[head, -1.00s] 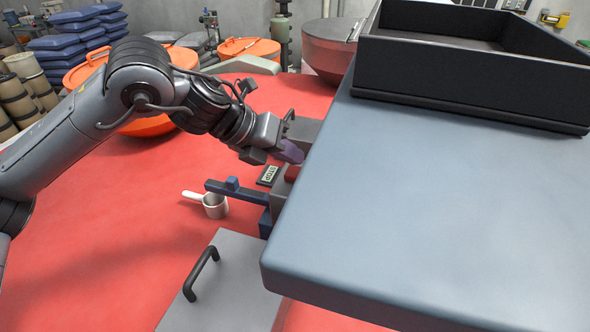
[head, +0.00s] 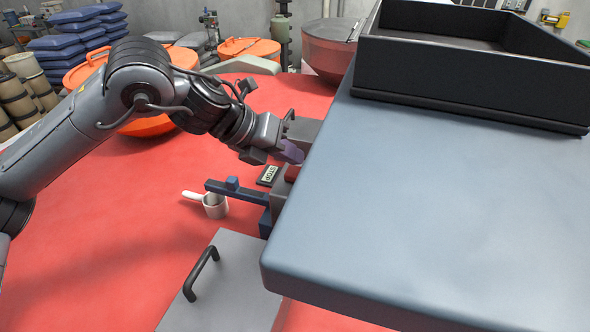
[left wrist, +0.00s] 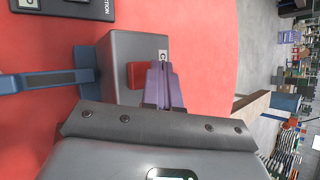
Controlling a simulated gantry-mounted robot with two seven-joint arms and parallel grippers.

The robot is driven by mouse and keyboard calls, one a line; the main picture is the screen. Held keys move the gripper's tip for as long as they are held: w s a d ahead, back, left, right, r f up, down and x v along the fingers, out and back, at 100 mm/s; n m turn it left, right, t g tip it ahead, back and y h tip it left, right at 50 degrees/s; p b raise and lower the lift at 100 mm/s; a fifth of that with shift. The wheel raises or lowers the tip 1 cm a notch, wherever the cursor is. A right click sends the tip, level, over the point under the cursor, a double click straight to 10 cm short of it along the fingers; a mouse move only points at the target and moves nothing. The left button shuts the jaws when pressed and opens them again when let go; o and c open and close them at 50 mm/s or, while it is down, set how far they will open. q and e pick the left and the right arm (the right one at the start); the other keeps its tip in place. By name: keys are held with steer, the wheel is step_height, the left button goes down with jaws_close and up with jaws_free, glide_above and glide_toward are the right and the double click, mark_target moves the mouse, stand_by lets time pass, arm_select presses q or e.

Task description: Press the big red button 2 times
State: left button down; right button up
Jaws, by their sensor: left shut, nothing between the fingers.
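The red button (head: 292,173) is partly hidden in the head view, behind the edge of the blue-grey tabletop. In the left wrist view the red button (left wrist: 137,74) sits on a grey box (left wrist: 122,50). My left gripper (head: 292,152) is shut and empty, its purple fingers pointing down beside or over the button. In the left wrist view the shut fingers (left wrist: 163,80) overlap the button's right side. I cannot tell whether they touch it. My right gripper is not in view.
The blue-grey tabletop (head: 430,220) overhangs at right, bearing a black tray (head: 450,65). A grey handled box (head: 235,285) stands in front.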

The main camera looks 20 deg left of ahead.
mark_target(290, 172)
arm_select(q)
steer(key=shift+f, duration=0.45)
stand_by(0.5)
steer(key=shift+f+b, duration=0.6)
steer(key=shift+f, duration=0.05)
stand_by(0.5)
stand_by(0.3)
steer(key=shift+r, duration=0.15)
steer(key=shift+r+p, duration=0.9)
steer(key=shift+p, duration=0.05)
steer(key=shift+r, duration=0.1)
steer(key=shift+r+p, duration=2.1)
steer(key=shift+r, duration=0.3)
